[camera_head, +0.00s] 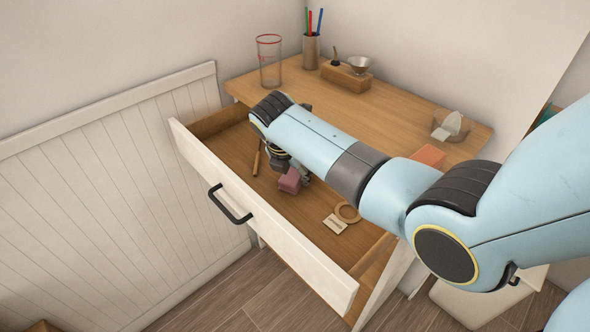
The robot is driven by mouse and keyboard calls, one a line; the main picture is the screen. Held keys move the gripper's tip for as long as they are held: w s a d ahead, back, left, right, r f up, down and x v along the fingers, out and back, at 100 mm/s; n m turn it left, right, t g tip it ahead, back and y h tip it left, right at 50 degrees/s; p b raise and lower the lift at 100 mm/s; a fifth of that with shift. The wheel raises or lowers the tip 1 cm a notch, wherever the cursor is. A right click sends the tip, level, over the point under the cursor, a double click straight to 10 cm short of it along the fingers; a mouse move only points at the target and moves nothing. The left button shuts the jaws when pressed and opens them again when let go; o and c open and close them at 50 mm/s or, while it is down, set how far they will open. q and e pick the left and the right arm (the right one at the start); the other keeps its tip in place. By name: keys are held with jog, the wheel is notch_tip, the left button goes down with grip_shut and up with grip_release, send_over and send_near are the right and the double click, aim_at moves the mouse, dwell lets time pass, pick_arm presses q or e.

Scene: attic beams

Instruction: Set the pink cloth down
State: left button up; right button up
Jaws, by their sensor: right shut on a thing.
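The pink cloth (289,181) shows as a small folded pink block inside the open drawer (262,212), near the drawer's middle. My right gripper (296,177) is at the cloth, shut on it, with its fingers partly hidden behind my own forearm. I cannot tell whether the cloth touches the drawer floor. My left gripper is not in view.
The drawer also holds a brown stick (256,158), a wooden ring (347,212) and a small pale piece (335,223). On the desk (405,105) stand a glass (269,62), a pen cup (311,50), a wooden block (346,77) and an orange block (428,156).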

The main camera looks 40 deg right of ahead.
jog(key=o, duration=0.5)
jog(key=shift+f, duration=0.2)
jog(key=o, duration=0.5)
jog(key=p+v, duration=0.2)
jog(key=v, duration=1)
jog(key=shift+r, duration=0.15)
